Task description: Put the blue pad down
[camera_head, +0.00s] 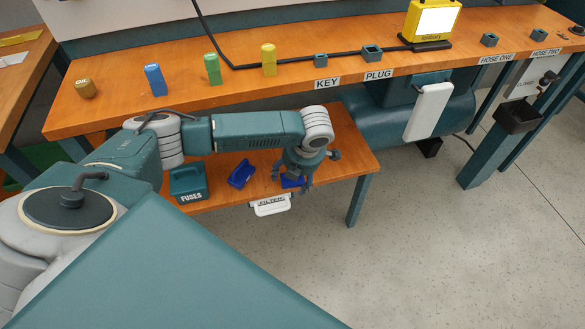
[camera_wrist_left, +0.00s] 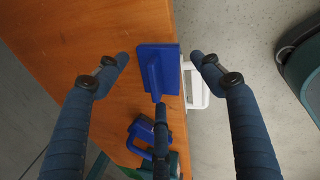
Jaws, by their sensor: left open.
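A blue pad (camera_head: 293,182) with a raised upright grip lies on the lower wooden shelf, near its front edge. My left gripper (camera_head: 291,177) is above it and partly hides it in the head view. In the left wrist view the pad (camera_wrist_left: 170,58) lies between the spread fingers of the left gripper (camera_wrist_left: 160,72), which is open. No finger is seen closed on the pad; whether the lower fingertip touches it, I cannot tell. A second blue piece (camera_head: 241,174) with a handle lies to the left. My right gripper is not in view.
A teal FUSES box (camera_head: 188,184) stands further left on the lower shelf (camera_head: 345,160). A white FILTER handle (camera_head: 270,206) juts from its front edge. The upper bench (camera_head: 120,100) overhangs behind, carrying coloured blocks (camera_head: 212,69) and a yellow device (camera_head: 431,20).

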